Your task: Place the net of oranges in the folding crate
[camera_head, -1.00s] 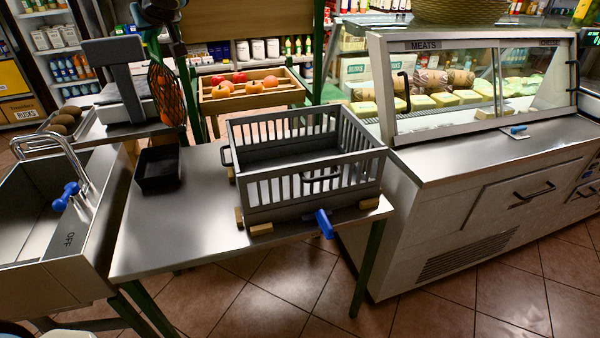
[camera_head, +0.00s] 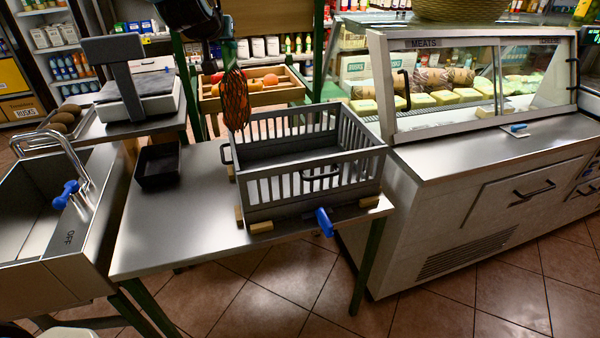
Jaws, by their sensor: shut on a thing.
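The net of oranges (camera_head: 235,102) hangs upright from my gripper (camera_head: 228,52) in the head view. My gripper is shut on the net's top, though the fingers are small and dark here. The net hangs near the back left corner of the folding crate (camera_head: 315,185), in front of the wooden fruit box. I cannot tell whether its lower end is above the crate's rim or just behind it. The crate is grey with slatted sides, stands open on the metal table, and looks empty.
A small black tray (camera_head: 158,166) stands on the table (camera_head: 190,225) left of the crate. A scale (camera_head: 140,95) and a sink (camera_head: 50,215) are at the left. A wooden fruit box (camera_head: 255,92) is behind. A glass display counter (camera_head: 480,110) stands at the right.

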